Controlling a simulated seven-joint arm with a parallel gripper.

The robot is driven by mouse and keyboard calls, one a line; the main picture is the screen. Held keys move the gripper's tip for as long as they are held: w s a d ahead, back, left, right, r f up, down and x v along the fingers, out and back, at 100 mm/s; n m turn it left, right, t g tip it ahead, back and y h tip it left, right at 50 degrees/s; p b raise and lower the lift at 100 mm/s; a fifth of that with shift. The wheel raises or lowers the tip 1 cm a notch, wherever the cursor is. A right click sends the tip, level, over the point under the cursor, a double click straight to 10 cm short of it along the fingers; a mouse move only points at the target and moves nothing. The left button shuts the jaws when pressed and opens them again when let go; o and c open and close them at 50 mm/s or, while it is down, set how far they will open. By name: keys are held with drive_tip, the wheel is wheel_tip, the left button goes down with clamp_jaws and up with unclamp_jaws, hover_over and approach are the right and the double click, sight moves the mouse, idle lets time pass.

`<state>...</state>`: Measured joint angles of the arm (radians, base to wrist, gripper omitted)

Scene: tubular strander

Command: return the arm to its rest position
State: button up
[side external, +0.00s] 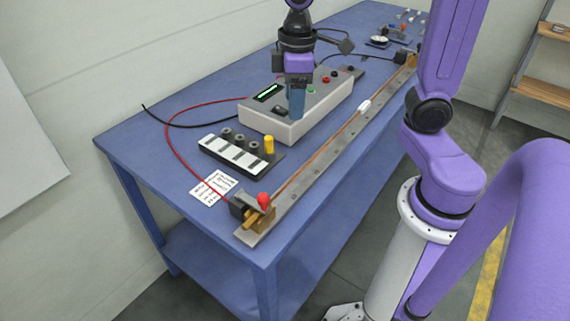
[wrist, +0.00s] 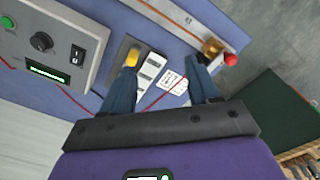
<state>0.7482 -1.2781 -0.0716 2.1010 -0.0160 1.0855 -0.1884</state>
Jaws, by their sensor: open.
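My gripper (side external: 297,103) is in the air above the blue table, pointing down, in front of the grey instrument box in the side view. In the wrist view my gripper (wrist: 164,75) shows its two blue fingers spread wide apart with nothing held between them. Below the gap lie part of the black block with white label strips (wrist: 150,72) and the printed white cards (wrist: 172,82). The fingers hide part of the block. In the side view the fingers overlap the box (side external: 325,101), and I cannot tell how far above it they are.
A long metal rail (side external: 315,172) runs along the table's front edge, with a red-knobbed clamp (side external: 263,201) at its near end. The block (side external: 240,155) carries black knobs and a yellow peg (side external: 269,144). Red and black cables (side external: 172,134) curve over the table.

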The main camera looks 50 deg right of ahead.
drive_tip(key=s+f+n, duration=0.2)
drive_tip(key=s, duration=0.6)
drive_tip(key=s+a+f+n, duration=0.1)
drive_tip(key=s+f+n, duration=0.1)
drive_tip(key=s, duration=0.6)
drive_tip(key=shift+s+a+f, duration=0.15)
drive_tip(key=shift+s+f, duration=0.05)
drive_tip(key=shift+f, duration=0.2)
idle(0.3)
